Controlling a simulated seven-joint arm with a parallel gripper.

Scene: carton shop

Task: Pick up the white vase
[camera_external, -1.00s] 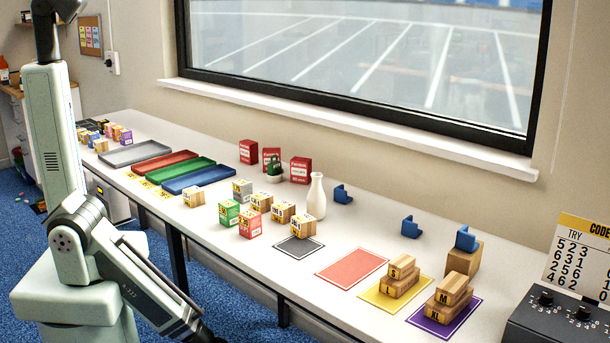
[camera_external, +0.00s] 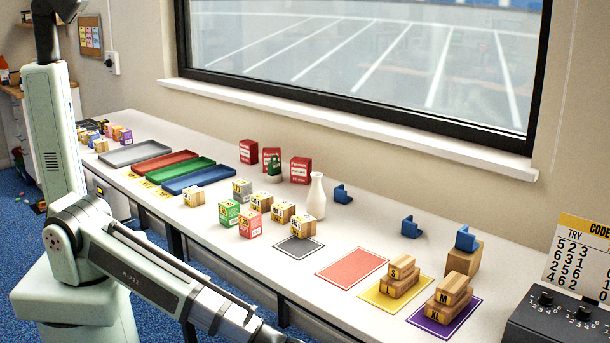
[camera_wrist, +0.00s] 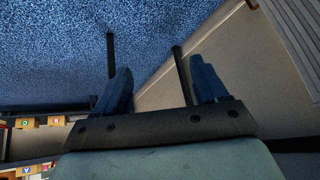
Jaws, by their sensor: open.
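The white vase (camera_external: 316,196) stands upright on the long white table in the external view, with a wide body and a narrow neck. Small cartons stand close on its left, and a blue bracket-like piece (camera_external: 342,194) is to its right. My gripper is cut off by the bottom edge of the external view, low in front of the table and well away from the vase. In the wrist view my gripper (camera_wrist: 160,83) is open, with two blue fingers apart and nothing between them. The vase is not visible in the wrist view.
Several small cartons (camera_external: 250,222) stand left of the vase. Red boxes (camera_external: 301,170) and a small cactus (camera_external: 274,170) are behind it. Grey, red and blue trays (camera_external: 198,179) lie further left. A bare red mat (camera_external: 352,267) and stacked wooden blocks (camera_external: 400,276) are to the right.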

